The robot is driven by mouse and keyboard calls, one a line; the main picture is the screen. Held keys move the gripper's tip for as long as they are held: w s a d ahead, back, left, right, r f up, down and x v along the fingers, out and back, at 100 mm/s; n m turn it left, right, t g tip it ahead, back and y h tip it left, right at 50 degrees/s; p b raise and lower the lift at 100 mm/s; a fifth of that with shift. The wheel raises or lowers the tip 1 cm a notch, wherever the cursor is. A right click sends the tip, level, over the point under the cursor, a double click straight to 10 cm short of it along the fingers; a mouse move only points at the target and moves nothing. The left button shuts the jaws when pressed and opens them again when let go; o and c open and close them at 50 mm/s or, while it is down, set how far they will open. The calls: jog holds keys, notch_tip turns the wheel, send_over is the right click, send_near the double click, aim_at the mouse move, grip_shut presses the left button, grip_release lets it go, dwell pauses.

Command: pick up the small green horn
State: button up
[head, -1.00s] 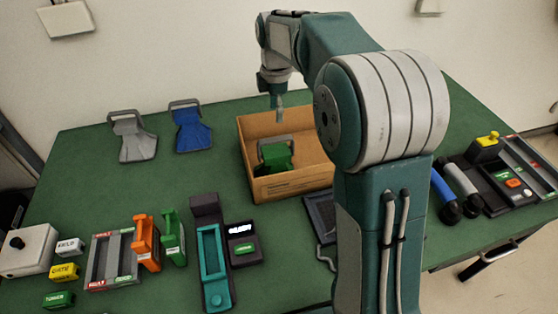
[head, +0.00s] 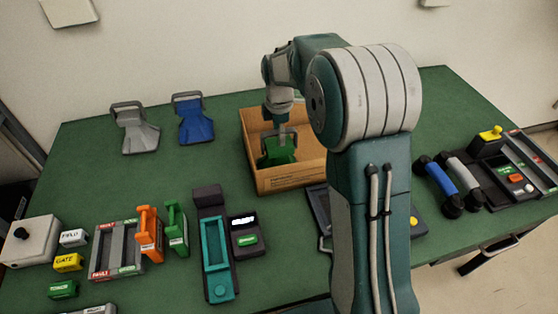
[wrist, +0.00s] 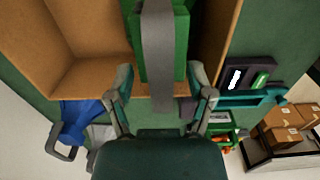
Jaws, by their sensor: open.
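The small green horn (head: 279,150) stands inside an open cardboard box on the green table, with a grey handle or bracket at its top. In the wrist view the green horn (wrist: 183,45) lies straight ahead, with its grey strip (wrist: 158,55) running between my fingers. My gripper (head: 281,133) is down at the box, right at the top of the horn. In the wrist view my gripper (wrist: 160,80) has its fingers apart, one on each side of the grey strip. I cannot tell whether either finger touches it. My arm hides the right part of the box.
The cardboard box (head: 290,182) has walls close around the horn. A grey horn (head: 135,132) and a blue horn (head: 193,120) stand to its left. Orange and green handsets (head: 149,232), a teal cradle (head: 216,260) and small labelled blocks lie in front. The table's left middle is clear.

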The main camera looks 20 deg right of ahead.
jog(key=shift+a, duration=0.15)
jog(key=shift+f, duration=0.25)
dwell(0.4)
grip_shut()
